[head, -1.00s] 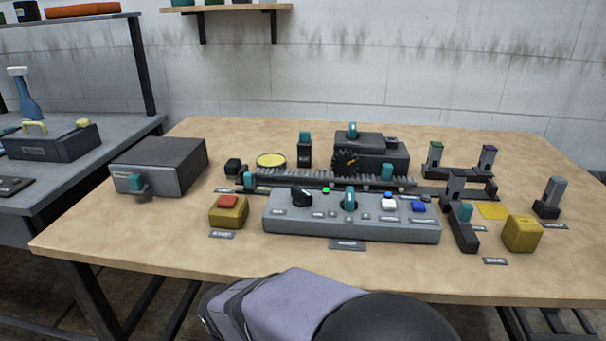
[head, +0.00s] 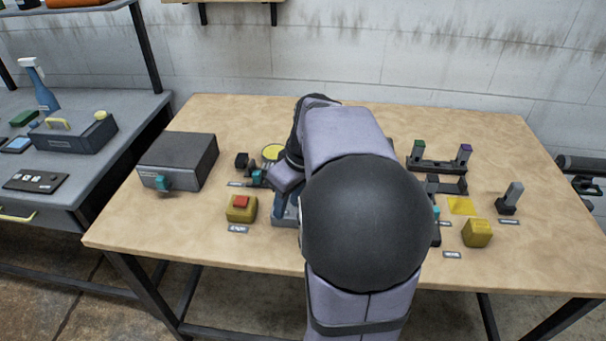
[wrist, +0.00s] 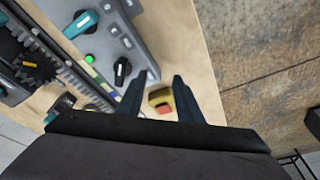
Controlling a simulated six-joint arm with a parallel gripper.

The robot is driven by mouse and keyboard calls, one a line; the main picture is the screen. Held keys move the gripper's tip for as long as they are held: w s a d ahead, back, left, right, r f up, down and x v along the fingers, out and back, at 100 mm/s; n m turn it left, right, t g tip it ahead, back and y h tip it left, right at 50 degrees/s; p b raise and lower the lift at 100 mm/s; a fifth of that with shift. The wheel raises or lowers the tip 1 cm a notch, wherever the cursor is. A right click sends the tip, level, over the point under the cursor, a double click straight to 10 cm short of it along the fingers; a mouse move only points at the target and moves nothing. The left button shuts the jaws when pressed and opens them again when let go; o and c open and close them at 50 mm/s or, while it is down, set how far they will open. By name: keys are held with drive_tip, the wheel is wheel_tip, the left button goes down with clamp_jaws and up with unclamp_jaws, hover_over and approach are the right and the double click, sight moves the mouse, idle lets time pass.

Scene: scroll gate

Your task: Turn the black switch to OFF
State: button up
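The black switch (wrist: 121,70) is a dark knob with a white pointer line on the grey control panel (wrist: 132,50) in the wrist view. My gripper (wrist: 160,76) is open, its two dark fingers apart with nothing between them. The black switch lies just left of the left finger, apart from it in the picture. The gap in height cannot be told. In the head view my arm hides the switch and most of the panel.
A green light (wrist: 89,59) and a teal knob (wrist: 80,23) sit near the switch. A toothed rack (wrist: 72,75) runs alongside the panel. A yellow box with a red button (head: 241,202) stands left of my arm. A grey box (head: 178,160) stands farther left.

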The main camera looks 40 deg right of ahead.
drive_tip(key=d+r+m+t+p, duration=0.1)
drive_tip(key=d+r+m+t, duration=0.15)
drive_tip(key=d, duration=0.45)
drive_tip(key=shift+n+g+h, duration=0.35)
drive_tip(key=shift+h, duration=0.05)
drive_tip(key=shift+w+p+x, duration=0.2)
drive_tip(key=shift+p+x, duration=0.05)
drive_tip(key=shift+x, duration=1.45)
drive_tip(key=shift+w+p+x, duration=0.2)
drive_tip(key=shift+p+x, duration=0.05)
drive_tip(key=shift+x, duration=1.45)
drive_tip(key=shift+s+a+r, duration=0.1)
drive_tip(key=shift+a+r, duration=0.05)
drive_tip(key=shift+r, duration=0.05)
clamp_jaws()
